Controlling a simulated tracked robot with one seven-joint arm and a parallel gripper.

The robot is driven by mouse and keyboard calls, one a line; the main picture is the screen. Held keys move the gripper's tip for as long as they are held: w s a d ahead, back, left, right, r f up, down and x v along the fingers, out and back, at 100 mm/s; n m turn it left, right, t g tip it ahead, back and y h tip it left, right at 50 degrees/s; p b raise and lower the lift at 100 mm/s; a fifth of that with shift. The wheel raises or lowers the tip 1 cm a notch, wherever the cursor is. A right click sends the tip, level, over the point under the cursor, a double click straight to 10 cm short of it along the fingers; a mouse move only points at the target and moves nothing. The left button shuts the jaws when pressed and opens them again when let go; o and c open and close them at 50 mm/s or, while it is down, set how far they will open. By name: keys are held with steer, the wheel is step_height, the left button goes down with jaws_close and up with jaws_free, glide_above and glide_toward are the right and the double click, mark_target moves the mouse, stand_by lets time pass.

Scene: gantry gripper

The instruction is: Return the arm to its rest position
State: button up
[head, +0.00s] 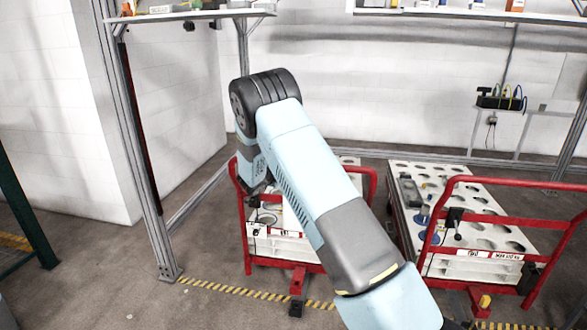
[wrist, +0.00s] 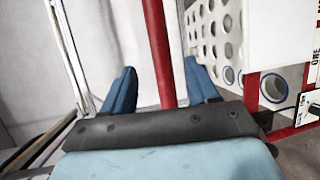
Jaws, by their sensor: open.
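My arm reaches forward across the middle of the head view, its light-blue and grey links bent at a dark elbow-like joint. In the wrist view my gripper (wrist: 162,88) shows two blue fingers spread well apart. A red upright bar of a cart frame (wrist: 158,50) shows between the fingers in the picture. I cannot tell how far beyond the fingertips it is. Nothing is held. In the head view the fingers are hidden or too small to make out near the left cart (head: 248,228).
A second red-framed cart (head: 500,215) with a white holed top stands to the right. Shelves (head: 200,15) cross the top left on a metal post (head: 150,170). A power strip (head: 500,100) sits on a small shelf at the back. Open floor (head: 90,285) lies at the front left.

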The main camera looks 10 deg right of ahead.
steer(key=shift+v, duration=0.8)
steer(key=shift+f, duration=0.1)
steer(key=s+d+r+m+g+y, duration=0.2)
steer(key=s+d+r+m+g, duration=0.25)
steer(key=s+r, duration=0.65)
steer(key=s+d+r+m+g+y, duration=0.1)
steer(key=s+d+r+m+g, duration=0.2)
steer(key=s+d+r, duration=0.75)
steer(key=s+a+r+y, duration=0.1)
steer(key=s+a+y, duration=0.2)
steer(key=s, duration=0.9)
steer(key=s+a+m+t+y, duration=0.1)
steer(key=s+a+y, duration=0.2)
steer(key=s, duration=0.9)
steer(key=s+a+r+m+t+y, duration=0.1)
steer(key=s+a+y, duration=0.1)
steer(key=s+a, duration=0.4)
steer(key=s, duration=0.5)
steer(key=shift+s+a+r+y, duration=0.2)
steer(key=shift+s+r+y, duration=0.15)
steer(key=shift+s+y, duration=0.05)
